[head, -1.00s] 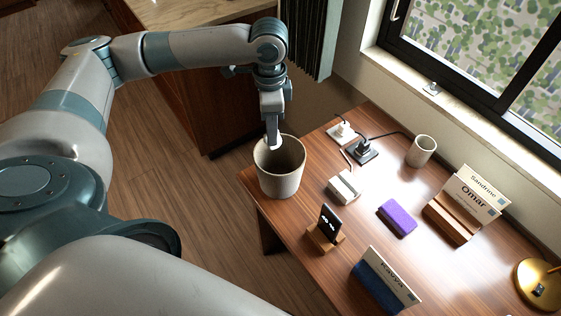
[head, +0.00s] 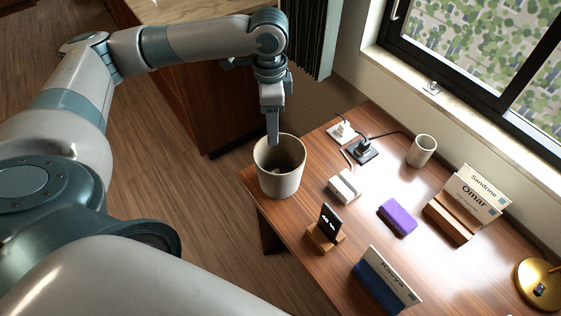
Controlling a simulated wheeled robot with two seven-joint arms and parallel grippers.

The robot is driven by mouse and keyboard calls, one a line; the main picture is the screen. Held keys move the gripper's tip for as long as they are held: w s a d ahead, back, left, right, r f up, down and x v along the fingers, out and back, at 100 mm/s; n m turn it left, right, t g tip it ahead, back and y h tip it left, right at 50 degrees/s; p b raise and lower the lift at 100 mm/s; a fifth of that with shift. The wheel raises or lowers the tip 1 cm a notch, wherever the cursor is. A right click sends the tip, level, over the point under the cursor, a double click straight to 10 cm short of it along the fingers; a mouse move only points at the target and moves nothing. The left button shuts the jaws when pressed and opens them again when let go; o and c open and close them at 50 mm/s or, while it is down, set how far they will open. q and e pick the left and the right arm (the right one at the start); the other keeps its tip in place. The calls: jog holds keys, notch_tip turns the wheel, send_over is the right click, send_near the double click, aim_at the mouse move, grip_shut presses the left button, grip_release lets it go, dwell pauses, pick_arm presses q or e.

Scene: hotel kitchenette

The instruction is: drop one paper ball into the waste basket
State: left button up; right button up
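The waste basket (head: 279,184) is a pale, round, open-topped bin standing on the left end of the wooden desk. My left gripper (head: 273,141) points down at the basket's back left rim, with its fingertips over the opening. The fingers are seen nearly edge-on, and no ball shows at their tips; they have let go of it. A small pale lump, the paper ball (head: 276,172), shows in shadow inside the basket, below the fingertips. It is partly hidden by the front wall. My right gripper is not in view.
A gold lamp base (head: 540,284) stands at right.

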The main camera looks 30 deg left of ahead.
pick_arm(q)
notch_tip(320, 180, up, 16)
jog(key=b, duration=0.2)
jog(key=shift+f, duration=0.15)
dwell(1.0)
